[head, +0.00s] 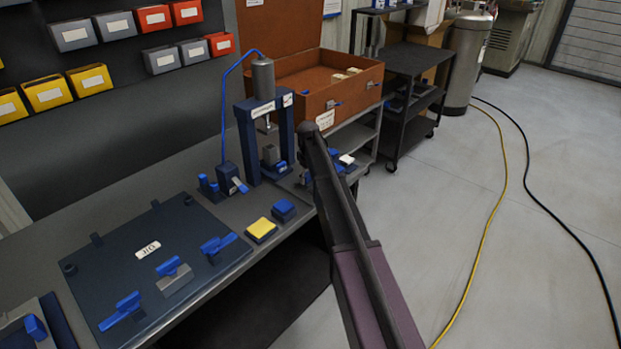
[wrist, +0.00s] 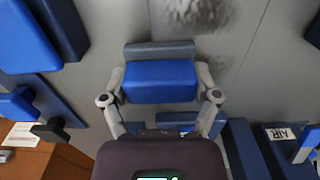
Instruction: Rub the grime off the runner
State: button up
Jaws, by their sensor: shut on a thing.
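My gripper (wrist: 160,76) is shut on a blue block (wrist: 160,92) with a grey pad along its far side, one finger on each end. Past the block, the wrist view shows a grey surface, which may be the runner (wrist: 250,38). Dark smudged grime (wrist: 197,13) lies on it near the top edge, apart from the block, with a fainter smear nearer the block. Whether the pad touches the surface I cannot tell. In the head view my arm reaches toward the area right of the press, and its links hide the gripper.
A blue press (head: 243,140) stands on the bench (head: 110,205), left of my arm. An orange case (head: 292,107) is behind it. A jig plate (head: 120,235) with blue clamps and a yellow-topped block (head: 261,229) lie nearer. Open floor with hoses is at right.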

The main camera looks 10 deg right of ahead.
aim_at(293, 192)
jog(key=shift+w+a, duration=0.25)
jog(key=shift+w, duration=0.05)
jog(key=shift+s+a, duration=0.55)
jog(key=shift+a, duration=0.2)
jog(key=shift+s+a, duration=0.55)
jog(key=shift+a, duration=0.2)
jog(key=shift+a, duration=0.1)
jog(key=shift+s+a, duration=1.2)
jog(key=shift+a, duration=0.25)
